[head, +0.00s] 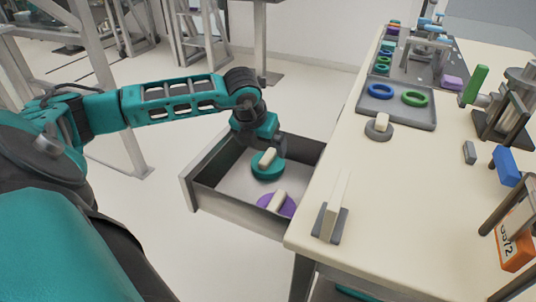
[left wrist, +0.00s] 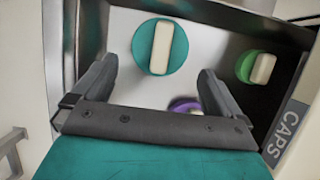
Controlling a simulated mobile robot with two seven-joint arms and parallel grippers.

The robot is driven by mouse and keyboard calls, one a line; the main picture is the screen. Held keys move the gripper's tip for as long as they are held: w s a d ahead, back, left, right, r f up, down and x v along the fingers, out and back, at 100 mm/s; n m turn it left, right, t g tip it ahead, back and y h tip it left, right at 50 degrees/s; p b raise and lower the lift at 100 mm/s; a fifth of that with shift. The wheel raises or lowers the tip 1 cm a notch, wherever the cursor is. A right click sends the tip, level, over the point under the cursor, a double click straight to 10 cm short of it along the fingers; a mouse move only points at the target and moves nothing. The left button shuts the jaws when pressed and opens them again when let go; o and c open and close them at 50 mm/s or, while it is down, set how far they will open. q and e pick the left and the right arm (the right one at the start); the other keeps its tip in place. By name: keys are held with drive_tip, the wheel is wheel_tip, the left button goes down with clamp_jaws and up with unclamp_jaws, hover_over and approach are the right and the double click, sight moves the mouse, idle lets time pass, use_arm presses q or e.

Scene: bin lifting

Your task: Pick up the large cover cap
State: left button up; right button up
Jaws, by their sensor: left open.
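An open grey drawer (head: 240,220) juts out from the workbench's left side. Inside it lie a teal round cap (head: 262,175) with a cream bar handle and a purple cap (head: 289,208) with a similar handle. The left wrist view shows the teal cap (left wrist: 144,52), which looks the largest, a green cap (left wrist: 245,66) and part of the purple cap (left wrist: 181,103). The green cap is hidden in the head view. My left gripper (head: 272,152) is over the drawer by the teal cap; its fingers (left wrist: 157,70) are open and empty. My right gripper is not in view.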

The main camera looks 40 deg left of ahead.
sight(268, 155)
use_arm(q)
drive_tip(key=x, duration=0.5)
drive_tip(key=b+x, duration=0.1)
drive_tip(key=x, duration=0.1)
drive_tip(key=shift+w+f, duration=0.15)
drive_tip(key=shift+w, duration=0.3)
drive_tip(key=c, duration=0.6)
